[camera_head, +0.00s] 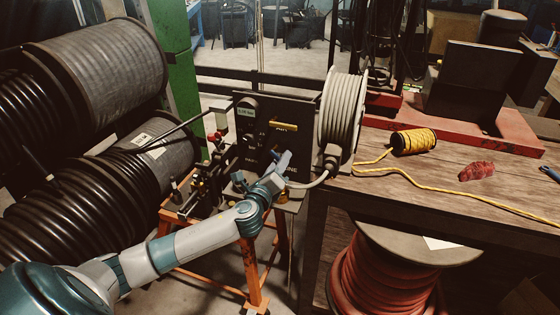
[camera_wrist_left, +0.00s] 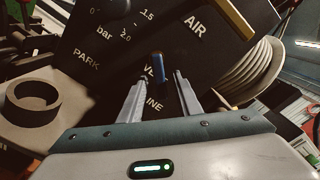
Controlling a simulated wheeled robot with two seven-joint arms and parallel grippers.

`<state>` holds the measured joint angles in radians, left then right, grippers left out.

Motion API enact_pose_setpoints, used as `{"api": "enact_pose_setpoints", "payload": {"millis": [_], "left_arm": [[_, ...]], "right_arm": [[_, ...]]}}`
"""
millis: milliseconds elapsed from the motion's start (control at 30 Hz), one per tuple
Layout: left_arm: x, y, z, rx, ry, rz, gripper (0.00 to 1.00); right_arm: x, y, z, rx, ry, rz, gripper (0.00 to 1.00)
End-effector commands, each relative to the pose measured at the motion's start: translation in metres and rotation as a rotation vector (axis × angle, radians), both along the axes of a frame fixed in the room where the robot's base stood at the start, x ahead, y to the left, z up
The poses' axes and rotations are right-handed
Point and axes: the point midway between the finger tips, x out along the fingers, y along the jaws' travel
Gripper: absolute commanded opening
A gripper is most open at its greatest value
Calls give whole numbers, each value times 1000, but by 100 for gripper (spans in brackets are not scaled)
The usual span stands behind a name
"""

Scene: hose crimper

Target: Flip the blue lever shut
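The blue lever (camera_wrist_left: 158,68) is a short upright handle on the black panel (camera_wrist_left: 110,35), in the middle of the left wrist view. It stands near the partly covered lettering "VE", with "LINE"-like letters below. My left gripper (camera_wrist_left: 160,77) is open, one finger on each side of the lever in the picture. Whether the fingertips touch it or stop short of the panel, I cannot tell. In the head view my left gripper (camera_head: 281,164) is in front of the lower right of the black panel (camera_head: 260,115), and the lever cannot be clearly made out. My right gripper is not in view.
A yellow handle (camera_head: 284,126) marked AIR sits above on the panel. A pale hose reel (camera_head: 341,115) is close on the right, with a hose curving below it. Black hose coils (camera_head: 70,190) fill the left. The wooden bench (camera_head: 430,180) stands right.

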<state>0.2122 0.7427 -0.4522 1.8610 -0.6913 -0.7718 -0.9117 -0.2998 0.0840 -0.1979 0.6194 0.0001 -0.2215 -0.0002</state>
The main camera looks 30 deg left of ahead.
Motion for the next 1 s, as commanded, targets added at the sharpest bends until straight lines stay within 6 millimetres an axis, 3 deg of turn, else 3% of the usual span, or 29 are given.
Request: {"api": "enact_pose_setpoints", "payload": {"millis": [300, 433, 1000], "left_arm": [[1, 0, 0, 0, 0, 0, 29], [1, 0, 0, 0, 0, 0, 0], [2, -2, 3, -95, -24, 2, 0]], "right_arm": [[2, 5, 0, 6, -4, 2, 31], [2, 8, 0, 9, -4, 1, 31], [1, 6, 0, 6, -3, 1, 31]]}}
